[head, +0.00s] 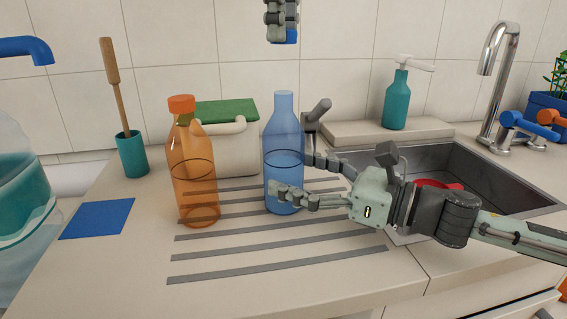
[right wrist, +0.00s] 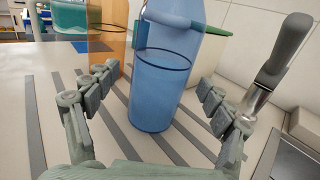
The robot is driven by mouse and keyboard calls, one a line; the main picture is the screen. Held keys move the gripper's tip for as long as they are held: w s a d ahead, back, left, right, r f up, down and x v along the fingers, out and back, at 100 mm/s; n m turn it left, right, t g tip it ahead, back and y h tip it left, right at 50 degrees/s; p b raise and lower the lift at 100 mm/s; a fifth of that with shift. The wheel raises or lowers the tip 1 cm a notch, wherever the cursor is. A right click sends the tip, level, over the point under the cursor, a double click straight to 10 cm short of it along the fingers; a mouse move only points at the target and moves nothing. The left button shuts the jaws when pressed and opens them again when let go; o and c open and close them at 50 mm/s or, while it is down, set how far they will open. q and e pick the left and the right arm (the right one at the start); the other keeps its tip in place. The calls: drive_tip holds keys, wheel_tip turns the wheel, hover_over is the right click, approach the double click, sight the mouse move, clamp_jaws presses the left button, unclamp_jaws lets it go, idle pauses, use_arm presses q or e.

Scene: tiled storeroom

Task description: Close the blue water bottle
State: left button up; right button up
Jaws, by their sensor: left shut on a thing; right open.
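The blue water bottle (head: 284,130) stands upright on the counter with a bare neck and liquid inside. It also shows in the right wrist view (right wrist: 160,90). My left gripper (head: 283,30) is at the top of the head view, high above the bottle's neck. It is shut on a small blue cap (head: 286,37), mostly hidden by the fingers. My right gripper (head: 293,174) is open at the bottle's lower body, with one finger on each side. In the right wrist view, gaps show between the fingers and the bottle.
An orange bottle (head: 194,170) with an orange cap stands to the left. A container with a green lid (head: 222,112) is behind. A metal-ended, grey-handled tool (right wrist: 286,50) stands behind right. The sink (head: 500,185) is at right. The striped counter in front is clear.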

drive_tip(key=shift+x, duration=1.3)
drive_tip(key=shift+c, duration=0.2)
drive_tip(key=shift+d, duration=0.1)
drive_tip(key=c, duration=1.8)
use_arm(q)
hover_over(284, 92)
drive_tip(key=shift+a+f, duration=0.1)
drive_tip(key=shift+f, duration=2.35)
use_arm(e)
drive_tip(key=shift+o, duration=0.2)
use_arm(q)
drive_tip(key=shift+f, duration=0.1)
drive_tip(key=shift+f, duration=0.8)
drive_tip(key=shift+f, duration=0.55)
use_arm(e)
clamp_jaws()
